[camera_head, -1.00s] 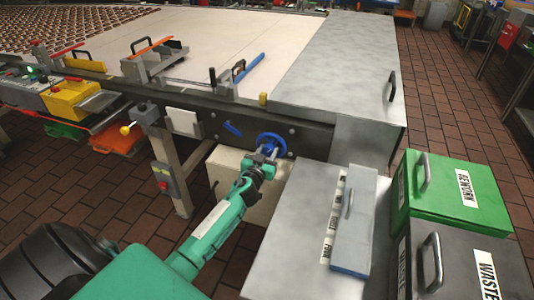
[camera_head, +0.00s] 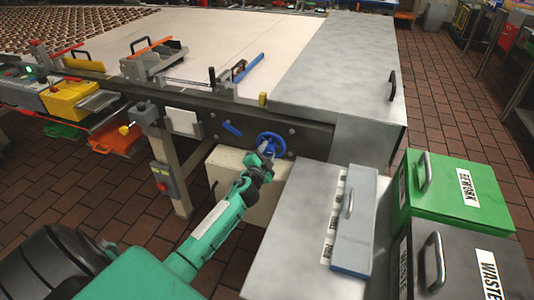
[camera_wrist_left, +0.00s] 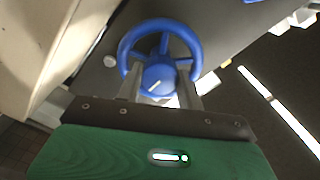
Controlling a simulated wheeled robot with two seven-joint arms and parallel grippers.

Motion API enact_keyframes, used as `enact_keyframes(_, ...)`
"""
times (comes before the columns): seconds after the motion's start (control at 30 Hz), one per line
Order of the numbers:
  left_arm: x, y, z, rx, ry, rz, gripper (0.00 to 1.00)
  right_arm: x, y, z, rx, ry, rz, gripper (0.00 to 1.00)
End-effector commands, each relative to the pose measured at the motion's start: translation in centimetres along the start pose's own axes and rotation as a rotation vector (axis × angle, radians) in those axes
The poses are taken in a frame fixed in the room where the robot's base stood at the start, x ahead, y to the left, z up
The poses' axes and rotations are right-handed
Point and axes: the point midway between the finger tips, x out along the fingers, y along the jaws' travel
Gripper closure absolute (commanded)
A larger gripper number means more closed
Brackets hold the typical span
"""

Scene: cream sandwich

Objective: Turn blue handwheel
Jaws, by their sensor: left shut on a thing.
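The blue handwheel (camera_head: 271,144) is mounted on the dark side rail of the conveyor table. In the left wrist view the handwheel (camera_wrist_left: 160,50) shows its rim, spokes and round hub. My left gripper (camera_head: 265,150) reaches it from the front. In the left wrist view the fingers of the left gripper (camera_wrist_left: 160,88) stand on either side of the hub and are shut on it. The fingertips are partly hidden by the wheel. My right gripper is not in view.
A grey metal cabinet (camera_head: 300,240) stands to the right of my arm, with a green rework bin (camera_head: 455,190) and a dark waste bin (camera_head: 455,265) beyond.

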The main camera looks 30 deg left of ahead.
Motion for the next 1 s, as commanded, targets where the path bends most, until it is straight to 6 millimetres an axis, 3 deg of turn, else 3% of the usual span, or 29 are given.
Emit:
enact_keyframes(0.57, 0.0, 0.1, 0.1, 0.549, -0.001, 0.002, 0.85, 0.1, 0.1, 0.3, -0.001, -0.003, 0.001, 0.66)
enact_keyframes(1.0, 0.0, 0.2, 0.1, 0.967, 0.001, 0.003, 0.85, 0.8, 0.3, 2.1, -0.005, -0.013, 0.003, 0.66)
